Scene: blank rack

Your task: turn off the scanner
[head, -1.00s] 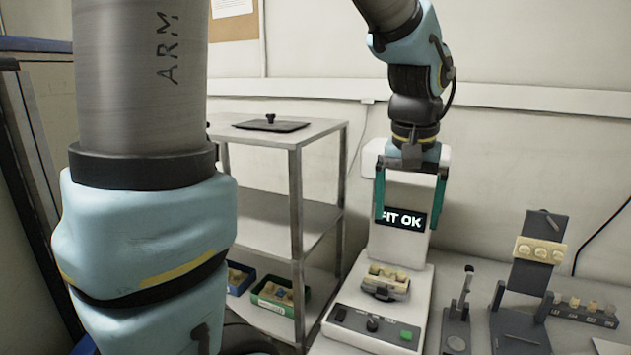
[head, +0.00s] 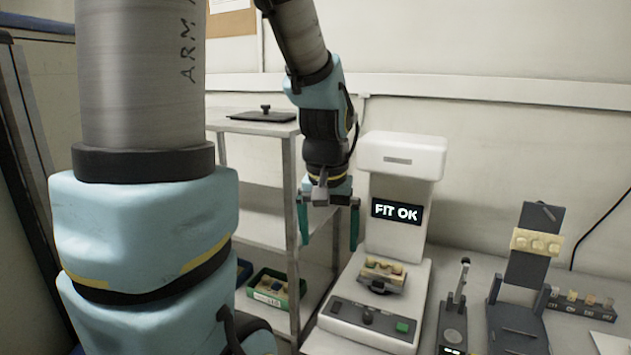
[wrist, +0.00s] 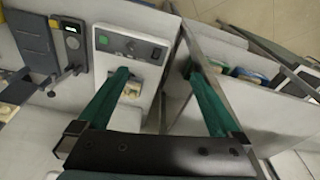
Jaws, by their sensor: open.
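The scanner (head: 397,240) is a white upright machine on the bench, with a screen (head: 397,211) reading "FIT OK". A beige block with several rounded tops (head: 383,271) sits on its bed. Its dark front panel (head: 367,318) carries a rocker switch at left, a knob in the middle and a green button (head: 402,327) at right. The panel also shows in the wrist view (wrist: 131,45). My gripper (head: 328,246) hangs open and empty, fingers down, left of the screen and above the bench's left edge. In the wrist view its green fingers (wrist: 157,72) are wide apart.
A metal shelf rack (head: 287,150) stands left of the scanner, holding a dark lid (head: 262,116) and a green bin (head: 275,288). Right of the scanner are a small grey lever device (head: 454,325), a dark stand (head: 530,250) and a sample row (head: 582,304).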

